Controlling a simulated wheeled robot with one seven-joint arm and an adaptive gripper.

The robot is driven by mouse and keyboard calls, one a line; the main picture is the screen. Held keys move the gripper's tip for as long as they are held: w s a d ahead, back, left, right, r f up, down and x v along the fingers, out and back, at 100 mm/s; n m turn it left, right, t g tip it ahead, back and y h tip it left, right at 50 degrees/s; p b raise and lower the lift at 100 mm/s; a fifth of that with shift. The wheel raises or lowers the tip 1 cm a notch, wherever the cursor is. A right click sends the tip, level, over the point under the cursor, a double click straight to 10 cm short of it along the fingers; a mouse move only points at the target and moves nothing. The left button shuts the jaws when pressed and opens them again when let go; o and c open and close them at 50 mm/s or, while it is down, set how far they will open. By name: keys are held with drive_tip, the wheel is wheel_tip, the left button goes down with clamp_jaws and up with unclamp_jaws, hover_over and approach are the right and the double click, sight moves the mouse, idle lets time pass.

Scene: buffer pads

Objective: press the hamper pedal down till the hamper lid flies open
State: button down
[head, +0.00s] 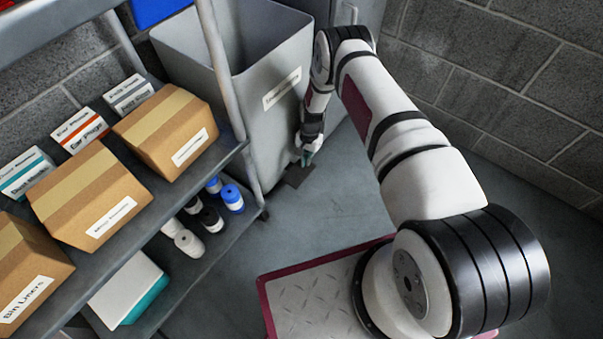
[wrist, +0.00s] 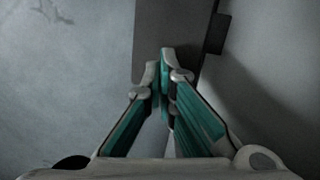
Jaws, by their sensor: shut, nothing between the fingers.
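The grey hamper (head: 262,128) stands against the back wall, with a white label on its front. Its top looks open, with the inner walls showing; I cannot make out the lid itself. The dark flat pedal (head: 299,176) sits low at the hamper's foot, and it also shows in the wrist view (wrist: 168,25). My gripper (head: 307,160) points down over the pedal, its fingers shut and empty. In the wrist view the fingertips (wrist: 160,62) overlap the pedal's plate; whether they touch it I cannot tell for certain.
A metal shelf rack (head: 240,152) with cardboard boxes (head: 168,130) and small bottles (head: 232,197) stands left of the hamper. A grey block wall (head: 490,70) closes off the right. Bare floor (head: 330,210) lies in front of the pedal.

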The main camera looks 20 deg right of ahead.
wheel_tip(320, 180, up, 10)
drive_tip(key=shift+w+d, duration=0.3)
drive_tip(key=shift+d, duration=0.1)
drive_tip(key=shift+s+f, duration=0.1)
idle(1.0)
